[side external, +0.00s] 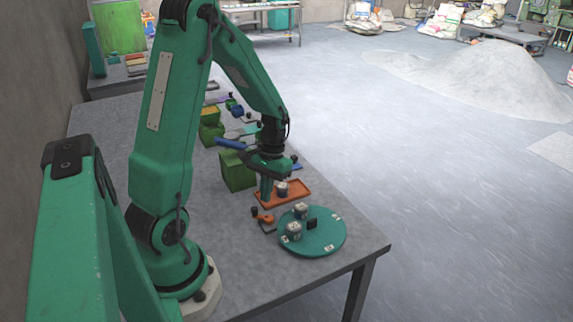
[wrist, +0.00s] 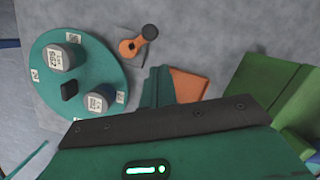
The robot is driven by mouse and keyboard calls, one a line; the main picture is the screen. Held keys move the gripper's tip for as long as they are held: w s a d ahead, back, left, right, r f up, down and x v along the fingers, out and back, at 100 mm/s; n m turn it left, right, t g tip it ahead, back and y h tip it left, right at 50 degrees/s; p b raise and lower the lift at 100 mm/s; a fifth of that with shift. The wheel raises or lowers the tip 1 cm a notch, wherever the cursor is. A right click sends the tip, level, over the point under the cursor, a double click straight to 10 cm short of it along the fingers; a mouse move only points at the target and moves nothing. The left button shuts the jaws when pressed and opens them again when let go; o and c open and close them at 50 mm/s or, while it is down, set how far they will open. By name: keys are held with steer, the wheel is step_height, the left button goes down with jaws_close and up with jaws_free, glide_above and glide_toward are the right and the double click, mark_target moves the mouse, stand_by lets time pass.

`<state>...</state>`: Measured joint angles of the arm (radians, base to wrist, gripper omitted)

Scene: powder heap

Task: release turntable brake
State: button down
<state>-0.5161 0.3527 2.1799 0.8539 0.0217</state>
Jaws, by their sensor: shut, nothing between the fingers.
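The teal round turntable (side external: 325,238) sits near the table's front corner and carries two labelled jars (side external: 293,231) and a small black block (side external: 312,224). In the wrist view the turntable (wrist: 108,62) is at the upper left. The brake lever (side external: 264,217), orange with a dark knob, stands beside the turntable's rim; in the wrist view the orange lever (wrist: 130,47) lies right of the disc, its black knob at upper right. My gripper (side external: 266,196) is shut and empty, pointing down above the table, behind the lever and near the orange tray. Its fingertips (wrist: 158,85) show in the wrist view.
An orange tray (side external: 302,189) with a jar (side external: 282,189) is close to my gripper. Green boxes (side external: 236,172) and a blue-handled tool (side external: 230,144) stand farther back. The table's right edge is close to the turntable. Bare table lies left of the lever.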

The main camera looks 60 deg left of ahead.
mark_target(253, 208)
steer(key=shift+s+d, duration=0.3)
steer(key=shift+s, duration=0.2)
steer(key=shift+s+d, duration=0.25)
steer(key=shift+s, duration=0.25)
steer(key=shift+s+n, duration=0.4)
steer(key=shift+n, duration=0.7)
steer(key=n, duration=0.1)
steer(key=s+n, duration=0.1)
steer(key=shift+d+n, duration=0.2)
steer(key=shift+n, duration=0.1)
steer(key=shift+s+d, duration=0.4)
steer(key=shift+s, duration=0.05)
steer(key=shift+w, duration=0.15)
steer(key=shift+w, duration=0.6)
steer(key=shift+w+a, duration=0.1)
steer(key=shift+a, duration=0.1)
